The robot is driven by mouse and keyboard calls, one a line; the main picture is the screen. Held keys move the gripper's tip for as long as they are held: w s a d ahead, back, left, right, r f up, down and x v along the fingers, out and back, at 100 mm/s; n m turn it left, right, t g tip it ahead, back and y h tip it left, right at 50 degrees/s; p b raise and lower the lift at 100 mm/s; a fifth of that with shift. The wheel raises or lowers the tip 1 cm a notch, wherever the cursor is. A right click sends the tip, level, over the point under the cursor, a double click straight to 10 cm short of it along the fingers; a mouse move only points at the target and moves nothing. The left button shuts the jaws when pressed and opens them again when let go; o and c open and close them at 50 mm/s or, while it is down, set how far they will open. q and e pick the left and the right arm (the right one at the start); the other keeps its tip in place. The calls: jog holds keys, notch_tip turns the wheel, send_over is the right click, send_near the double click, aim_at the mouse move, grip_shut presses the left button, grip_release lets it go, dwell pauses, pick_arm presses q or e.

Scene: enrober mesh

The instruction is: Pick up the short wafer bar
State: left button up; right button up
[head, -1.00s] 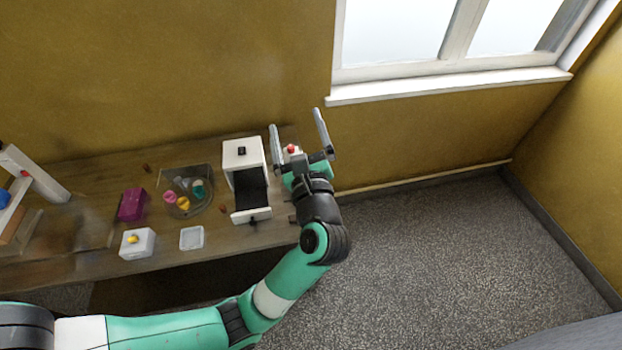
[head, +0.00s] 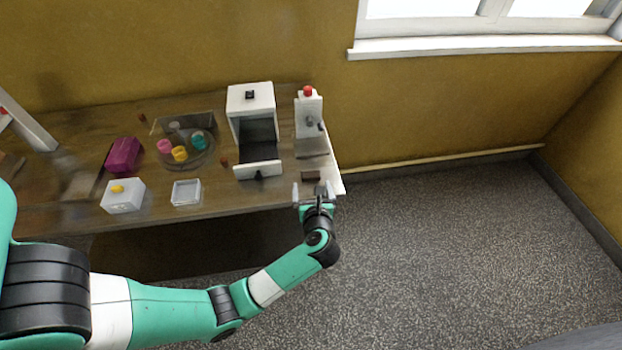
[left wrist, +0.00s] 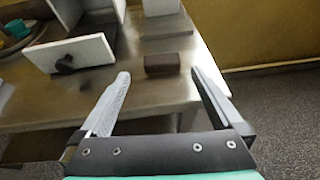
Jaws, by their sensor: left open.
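A short dark brown bar (head: 311,175), which looks like the short wafer bar, lies near the right end of the wooden table. In the left wrist view the bar (left wrist: 162,64) lies crosswise, framed between the fingertips with a gap on each side. My left gripper (head: 313,191) is open and empty at the table's front edge, its fingers pointing toward the bar. Both fingers also show in the left wrist view (left wrist: 160,76). I cannot tell their exact height over the table. My right gripper is out of view.
Behind the bar stands a white device with a red knob (head: 308,92). A white box with an open front (head: 250,98) stands to its left, its front panel (left wrist: 70,54) close to my left finger. Further left are a round tray (head: 205,163), a clear dish (head: 186,193) and a magenta block (head: 122,155).

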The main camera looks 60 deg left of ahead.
aim_at(311, 176)
pick_arm(q)
jog(key=shift+w+a+f, duration=0.15)
jog(key=shift+w+a, duration=0.05)
jog(key=shift+a, duration=0.3)
jog(key=b+x, duration=0.2)
jog(key=x, duration=0.2)
jog(key=shift+w+a+f, duration=0.15)
jog(key=shift+w, duration=0.05)
jog(key=shift+w+a, duration=0.1)
jog(key=shift+a, duration=0.25)
jog(key=shift+d, duration=0.1)
jog(key=c, duration=1)
